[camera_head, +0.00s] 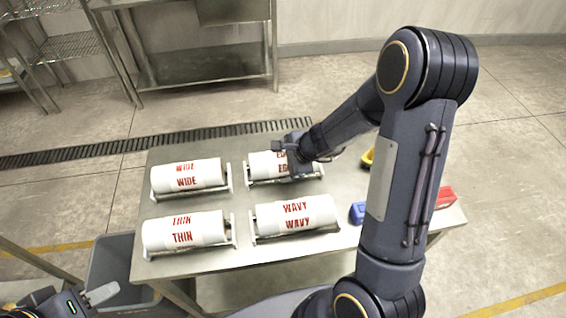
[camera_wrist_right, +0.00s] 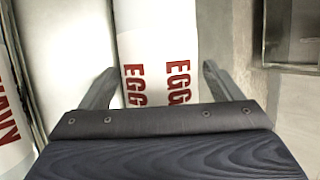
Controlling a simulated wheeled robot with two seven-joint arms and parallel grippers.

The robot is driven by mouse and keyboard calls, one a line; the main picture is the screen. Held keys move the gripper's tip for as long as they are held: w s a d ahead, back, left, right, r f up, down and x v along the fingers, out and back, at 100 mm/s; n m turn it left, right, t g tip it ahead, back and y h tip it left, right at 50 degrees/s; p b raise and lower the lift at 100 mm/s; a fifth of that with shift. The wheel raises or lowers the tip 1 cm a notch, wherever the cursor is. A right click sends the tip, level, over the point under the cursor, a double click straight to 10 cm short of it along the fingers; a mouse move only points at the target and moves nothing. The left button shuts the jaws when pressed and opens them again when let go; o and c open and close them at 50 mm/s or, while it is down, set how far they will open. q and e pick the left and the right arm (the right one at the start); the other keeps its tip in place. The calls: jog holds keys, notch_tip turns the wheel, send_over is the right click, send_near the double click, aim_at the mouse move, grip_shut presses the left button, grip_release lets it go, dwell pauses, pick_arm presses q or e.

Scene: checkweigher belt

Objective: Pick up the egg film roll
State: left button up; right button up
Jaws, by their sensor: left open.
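The egg film roll (camera_head: 264,166) is a white cylinder with red EGG lettering. It lies in a cradle at the back right of the group of rolls. In the right wrist view the egg film roll (camera_wrist_right: 158,45) runs between my fingers. My right gripper (camera_head: 294,167) is over the roll's right part and hides some of it. In the right wrist view its fingers (camera_wrist_right: 158,85) stand wide apart, one on each side of the roll; whether they touch it is unclear. My left gripper (camera_head: 92,300) is open and empty at the bottom left, away from the table.
The WIDE roll (camera_head: 188,177), THIN roll (camera_head: 184,231) and WAVY roll (camera_head: 297,215) lie in cradles on the metal table (camera_head: 240,262). Blue (camera_head: 357,213), yellow (camera_head: 367,158) and red (camera_head: 445,198) objects are at the right. A grey bin (camera_head: 110,265) stands at the left.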

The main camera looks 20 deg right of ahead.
jog(key=c, duration=1.2)
jog(key=shift+o, duration=0.2)
jog(key=shift+r, duration=0.1)
